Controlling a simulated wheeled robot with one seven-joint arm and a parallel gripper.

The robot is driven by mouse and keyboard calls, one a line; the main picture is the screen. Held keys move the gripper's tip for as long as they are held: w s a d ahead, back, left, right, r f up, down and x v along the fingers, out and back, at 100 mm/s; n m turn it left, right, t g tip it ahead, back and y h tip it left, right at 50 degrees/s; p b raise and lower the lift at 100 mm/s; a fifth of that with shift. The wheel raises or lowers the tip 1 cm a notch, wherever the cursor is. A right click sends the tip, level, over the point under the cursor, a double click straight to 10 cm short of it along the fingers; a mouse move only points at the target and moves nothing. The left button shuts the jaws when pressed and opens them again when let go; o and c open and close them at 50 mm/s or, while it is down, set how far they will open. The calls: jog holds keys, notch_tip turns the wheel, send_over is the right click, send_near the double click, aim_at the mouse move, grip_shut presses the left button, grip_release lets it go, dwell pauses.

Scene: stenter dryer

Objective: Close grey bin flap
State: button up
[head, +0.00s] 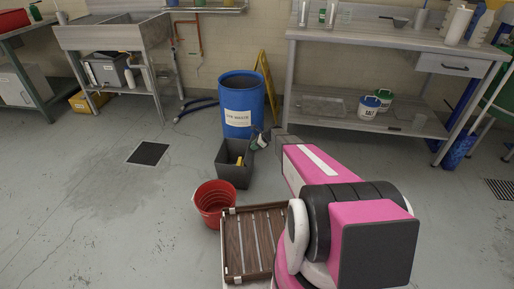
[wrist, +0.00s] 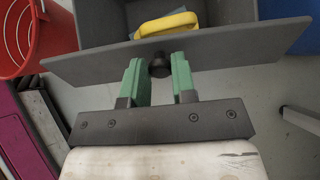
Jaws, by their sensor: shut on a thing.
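The grey bin (head: 236,166) stands on the floor in front of a blue barrel in the head view, its top open. In the wrist view the grey flap (wrist: 240,50) lies across the near side of the bin (wrist: 105,18), slightly slanted in the picture. The bin's inside shows beyond it, so the flap is not over the opening. A dark round knob (wrist: 159,65) sticks out from the flap. My gripper (wrist: 159,73) has its green fingers on either side of the knob, shut on it. In the head view my arm hides much of the area right of the bin.
A yellow-handled thing (wrist: 166,25) lies in the bin. A red bucket (head: 214,199) stands close by, and a wooden slatted pallet (head: 248,240) lies nearer me. The blue barrel (head: 241,100) is just behind. Floor to the left is mostly clear.

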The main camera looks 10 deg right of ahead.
aim_at(249, 145)
jog(key=a+h, duration=0.1)
jog(key=a+g+h, duration=0.1)
jog(key=h, duration=0.1)
jog(key=shift+w+f+h, duration=0.1)
jog(key=shift+w+h, duration=0.2)
jog(key=shift+w, duration=0.1)
jog(key=shift+w+a+f+g+h, duration=0.15)
jog(key=shift+a+h, duration=0.1)
jog(key=shift+h, duration=0.2)
jog(key=shift+a+f+g+h, duration=0.15)
jog(key=shift+a+h, duration=0.1)
jog(key=shift+h, duration=0.2)
jog(key=shift+w+a+f+g+h, duration=0.1)
jog(key=shift+a+f+g+h, duration=0.2)
jog(key=shift+h, duration=0.5)
jog(key=shift+w+a+f+g+h, duration=0.1)
jog(key=shift+a+f+g+h, duration=0.15)
jog(key=shift+h, duration=0.55)
jog(key=shift+w+a+f+g+h, duration=0.1)
jog(key=shift+a+f+g+h, duration=0.2)
jog(key=shift+h, duration=0.5)
jog(key=o, duration=0.9)
jog(key=shift+a, duration=0.1)
jog(key=shift+r, duration=0.1)
